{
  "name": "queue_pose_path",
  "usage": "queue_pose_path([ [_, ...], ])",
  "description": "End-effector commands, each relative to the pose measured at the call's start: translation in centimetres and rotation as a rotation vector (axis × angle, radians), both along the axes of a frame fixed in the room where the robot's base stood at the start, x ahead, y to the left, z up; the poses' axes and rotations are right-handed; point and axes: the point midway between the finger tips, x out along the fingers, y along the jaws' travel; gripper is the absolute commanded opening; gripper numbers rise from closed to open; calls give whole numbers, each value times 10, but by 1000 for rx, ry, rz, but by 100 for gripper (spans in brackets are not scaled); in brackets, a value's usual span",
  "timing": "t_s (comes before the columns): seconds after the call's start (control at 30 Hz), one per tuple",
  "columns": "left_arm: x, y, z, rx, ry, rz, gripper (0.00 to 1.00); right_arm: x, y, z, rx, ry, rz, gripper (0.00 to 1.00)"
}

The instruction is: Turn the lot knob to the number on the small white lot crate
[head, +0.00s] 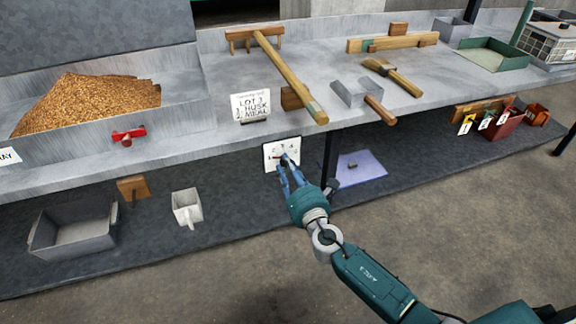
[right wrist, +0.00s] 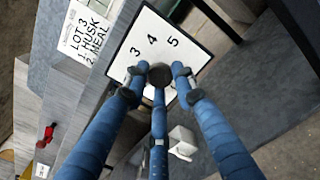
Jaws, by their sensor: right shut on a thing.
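The lot dial is a white square plate (head: 270,152) on the front of the bench. In the right wrist view the plate (right wrist: 190,50) shows 3, 4 and 5; other numbers are hidden. The lot knob (right wrist: 160,75) is dark and round, in front of the plate. My right gripper (head: 287,163) has its blue fingers closed around the knob; they also show in the right wrist view (right wrist: 160,80). Where the knob points is hidden. A whitish lattice crate (head: 548,43) stands at the far right of the bench; I cannot read a number on it. My left gripper is out of view.
A card (head: 251,105) above the dial reads LOT 3, husk, meal. A wooden mallet-like tool (head: 290,78) lies near it. A grain trough (head: 60,145) is at the left. A grey bin (head: 72,230) and white scoop (head: 187,207) are on the lower shelf.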

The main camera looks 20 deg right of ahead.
Motion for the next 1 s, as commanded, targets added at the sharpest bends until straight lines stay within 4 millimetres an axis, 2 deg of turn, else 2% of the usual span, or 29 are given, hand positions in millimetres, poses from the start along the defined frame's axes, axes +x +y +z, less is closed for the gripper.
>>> queue_pose_path([
  [0.3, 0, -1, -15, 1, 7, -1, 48, 0, -3, 1, -112, -4, -6, 0],
  [0.8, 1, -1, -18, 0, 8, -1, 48, 1, -3, 1, -131, -7, -6, 0],
  [0.83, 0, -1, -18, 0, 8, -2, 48, 1, -3, 1, -131, -7, -6, 28],
  [0.9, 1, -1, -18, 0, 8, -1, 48, 1, -3, 2, -130, -7, -6, 42],
  [1.0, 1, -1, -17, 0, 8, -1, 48, 1, -2, 1, -129, -7, -4, 44],
])
